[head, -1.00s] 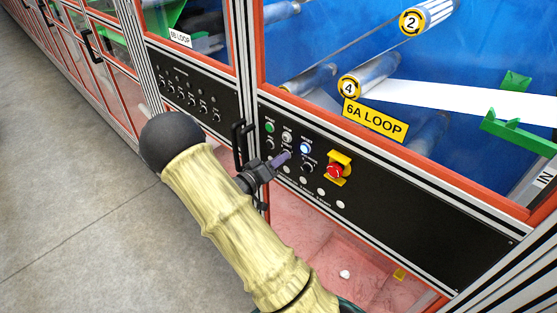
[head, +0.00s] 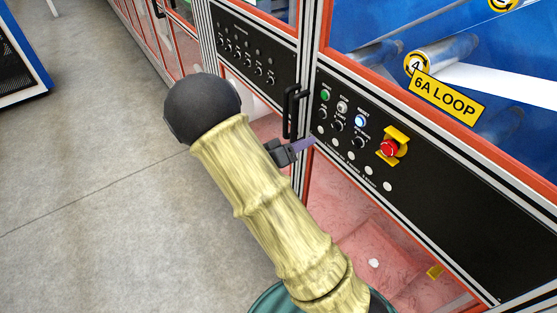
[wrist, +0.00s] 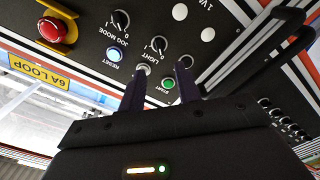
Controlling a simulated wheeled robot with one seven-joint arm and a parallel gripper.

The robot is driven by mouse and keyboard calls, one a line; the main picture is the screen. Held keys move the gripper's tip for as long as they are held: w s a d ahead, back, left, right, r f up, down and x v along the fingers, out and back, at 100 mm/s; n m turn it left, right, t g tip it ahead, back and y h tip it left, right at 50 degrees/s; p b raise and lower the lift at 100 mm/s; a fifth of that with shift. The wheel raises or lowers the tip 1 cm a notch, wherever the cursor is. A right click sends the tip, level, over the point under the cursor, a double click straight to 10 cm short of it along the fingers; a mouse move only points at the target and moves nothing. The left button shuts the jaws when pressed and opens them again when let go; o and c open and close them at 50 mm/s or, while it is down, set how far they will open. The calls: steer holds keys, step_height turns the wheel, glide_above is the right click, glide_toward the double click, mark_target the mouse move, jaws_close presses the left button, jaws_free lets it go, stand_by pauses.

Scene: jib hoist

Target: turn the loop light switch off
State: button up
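The loop light switch is a small black rotary knob (head: 338,125) on the black 6A loop control panel (head: 440,215), in the row below the lit buttons. In the wrist view, the light knob (wrist: 159,45) appears upside down with its LIGHT label, just beyond and between the fingertips. Its exact pointer setting is hard to read. My gripper (head: 311,143) is at the panel's left edge in the head view, below and left of the knob. In the wrist view my gripper (wrist: 161,68) has its two dark fingers apart with nothing between them. No contact with the knob is visible.
Close around are the green start button (wrist: 169,83), blue reset button (wrist: 113,55), jog mode knob (wrist: 120,20) and another knob (wrist: 185,62). A red emergency stop (head: 390,147) sits in a yellow guard to the right. A black door handle (head: 291,112) stands left of the panel.

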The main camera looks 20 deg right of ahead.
steer(key=b+v, duration=0.2)
steer(key=v, duration=0.5)
steer(key=shift+a, duration=0.4)
steer(key=w+f+n+t+y, duration=0.2)
steer(key=w+t+y, duration=0.2)
steer(key=w+y, duration=0.5)
steer(key=s+d+f+n+g+y, duration=0.1)
steer(key=s+g+y, duration=0.6)
steer(key=s, duration=1.5)
steer(key=shift+d+f+n+g+y, duration=0.25)
steer(key=shift+n+y, duration=0.25)
steer(key=shift+n, duration=0.4)
